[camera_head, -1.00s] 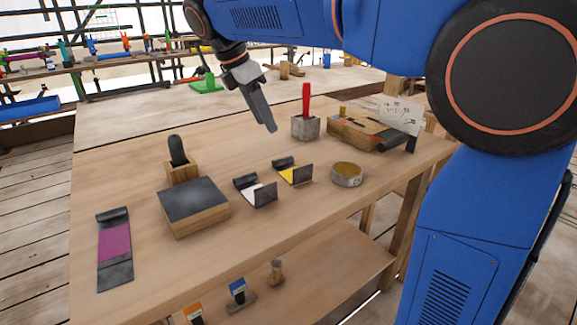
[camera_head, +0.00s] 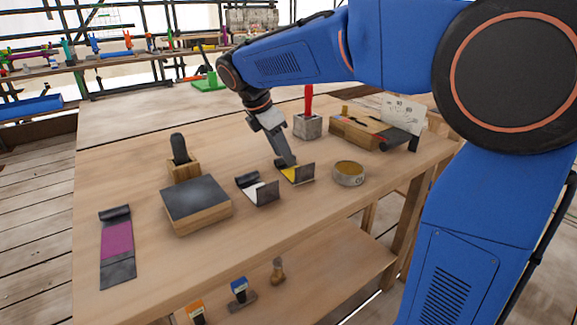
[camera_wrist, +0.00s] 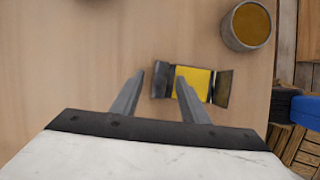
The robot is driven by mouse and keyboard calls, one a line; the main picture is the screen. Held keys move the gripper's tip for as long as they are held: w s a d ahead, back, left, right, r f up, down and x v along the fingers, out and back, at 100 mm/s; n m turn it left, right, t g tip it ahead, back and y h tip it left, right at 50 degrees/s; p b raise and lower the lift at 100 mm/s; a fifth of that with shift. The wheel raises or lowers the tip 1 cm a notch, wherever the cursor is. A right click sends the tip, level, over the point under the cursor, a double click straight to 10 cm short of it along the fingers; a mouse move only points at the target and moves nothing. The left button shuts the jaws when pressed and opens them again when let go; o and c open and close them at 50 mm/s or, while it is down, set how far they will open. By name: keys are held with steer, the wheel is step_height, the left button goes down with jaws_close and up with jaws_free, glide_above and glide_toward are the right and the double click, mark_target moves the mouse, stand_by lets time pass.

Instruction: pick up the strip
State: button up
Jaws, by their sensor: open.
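A yellow strip (camera_head: 292,174) lies in a small dark holder (camera_head: 308,171) with raised ends on the bench. In the wrist view the yellow strip (camera_wrist: 202,82) shows right of the fingers' middle, between the holder's dark ends. My gripper (camera_head: 288,163) is over the back end of this holder, with its jaws open and empty. In the wrist view the holder's dark left end (camera_wrist: 161,80) appears between the fingertips, and the right finger hides part of the yellow strip. Whether the fingers touch the holder I cannot tell. A white strip (camera_head: 256,192) and a purple strip (camera_head: 117,240) lie further left.
A round tin (camera_head: 348,175) stands close right of the yellow strip. A dark-topped wooden block (camera_head: 197,202) is at the left, and a stone block with a red handle (camera_head: 307,126) stands behind.

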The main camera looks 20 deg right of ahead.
steer(key=shift+d+f, duration=0.15)
steer(key=shift+f, duration=0.15)
jaws_close()
steer(key=shift+r, duration=0.1)
step_height(320, 180, up, 10)
stand_by(0.5)
